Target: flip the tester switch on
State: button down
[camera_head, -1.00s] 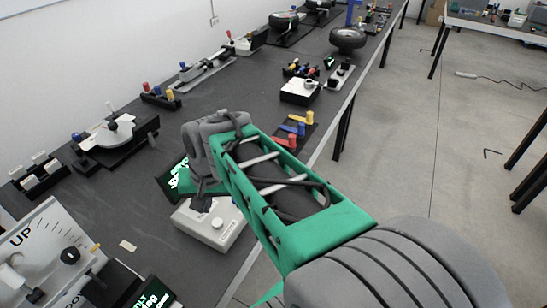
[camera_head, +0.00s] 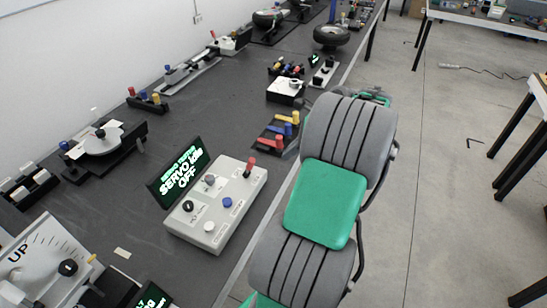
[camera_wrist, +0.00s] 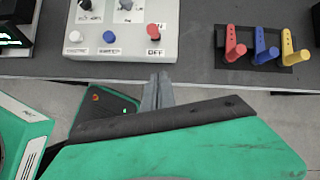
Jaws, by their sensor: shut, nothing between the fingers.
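The servo tester (camera_head: 228,207) is a white box near the table's front edge. Its red switch lever (camera_head: 250,167) stands at the box's right end. The lever also shows in the wrist view (camera_wrist: 153,31), with an OFF label below it. The tester's screen (camera_head: 180,172) reads "SERVO idle OFF". My gripper (camera_wrist: 159,77) is shut and empty, just in front of the tester's near edge and below the red lever in the wrist view. It is apart from the lever. The head view hides my gripper behind my arm.
The tester also carries a blue button (camera_head: 227,202), a white button (camera_head: 209,226), a black knob (camera_head: 188,206) and a grey knob (camera_head: 210,181). Red, blue and yellow levers (camera_wrist: 265,45) stand on a dark base beside it. Open floor (camera_head: 430,200) lies right of the table.

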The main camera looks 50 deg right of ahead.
aim_at(251, 164)
jog(key=w+a+f, duration=0.4)
jog(key=w+f, duration=0.2)
jog(key=w, duration=0.1)
jog(key=shift+w+a+f+p, duration=0.2)
jog(key=shift+w+p, duration=0.1)
